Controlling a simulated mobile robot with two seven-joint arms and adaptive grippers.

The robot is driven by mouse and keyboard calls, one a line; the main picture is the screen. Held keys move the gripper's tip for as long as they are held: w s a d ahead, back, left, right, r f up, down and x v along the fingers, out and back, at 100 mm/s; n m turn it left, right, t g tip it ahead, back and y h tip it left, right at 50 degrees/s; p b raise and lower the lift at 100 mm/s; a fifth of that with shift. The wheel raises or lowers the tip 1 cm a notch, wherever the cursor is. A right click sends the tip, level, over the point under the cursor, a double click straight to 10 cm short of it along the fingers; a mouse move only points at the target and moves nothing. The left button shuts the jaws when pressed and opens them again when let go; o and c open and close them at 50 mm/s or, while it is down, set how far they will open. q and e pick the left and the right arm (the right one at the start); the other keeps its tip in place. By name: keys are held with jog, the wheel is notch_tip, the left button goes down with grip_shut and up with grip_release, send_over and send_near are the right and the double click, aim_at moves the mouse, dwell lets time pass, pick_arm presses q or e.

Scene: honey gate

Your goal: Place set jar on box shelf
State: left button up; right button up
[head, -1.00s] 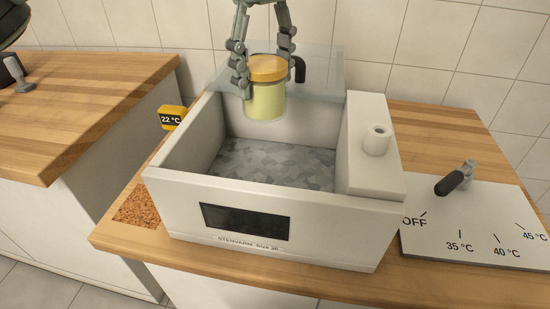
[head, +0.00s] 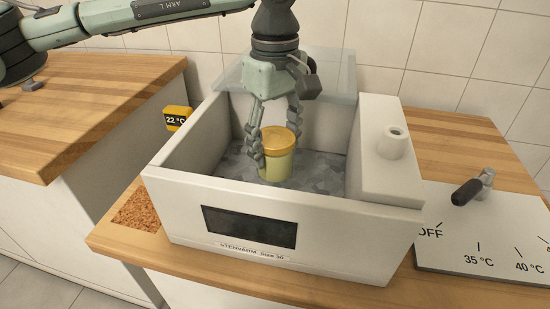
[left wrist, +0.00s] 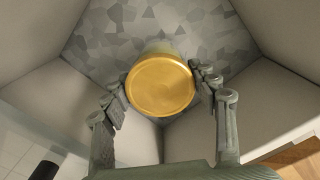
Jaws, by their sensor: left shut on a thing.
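The jar (head: 279,160) has a gold lid and a pale yellow body. It is upright inside the white box (head: 230,192), low over the grey patterned floor. I cannot tell whether its base touches the floor. My left gripper (head: 272,150) comes down from above and is shut on the jar, with fingers on both sides. In the left wrist view the jar's lid (left wrist: 161,85) sits between the fingertips, with the box floor (left wrist: 140,30) behind it. My right gripper is not in view.
The box has a clear lid (head: 330,75) raised at the back and a right-hand ledge with a round spout (head: 392,142). A dial panel (head: 480,225) with a black-handled lever stands to the right. A yellow 22 °C display (head: 177,118) is at the left.

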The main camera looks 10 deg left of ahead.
aim_at(275, 157)
pick_arm(q)
notch_tip(275, 157, down, 3)
jog(key=shift+f, duration=0.15)
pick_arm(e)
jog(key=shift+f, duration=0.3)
pick_arm(q)
jog(key=shift+f, duration=0.1)
jog(key=shift+f, duration=0.1)
jog(key=o, duration=1.5)
jog(key=shift+r, duration=0.3)
notch_tip(275, 157, up, 12)
jog(key=shift+f, duration=0.15)
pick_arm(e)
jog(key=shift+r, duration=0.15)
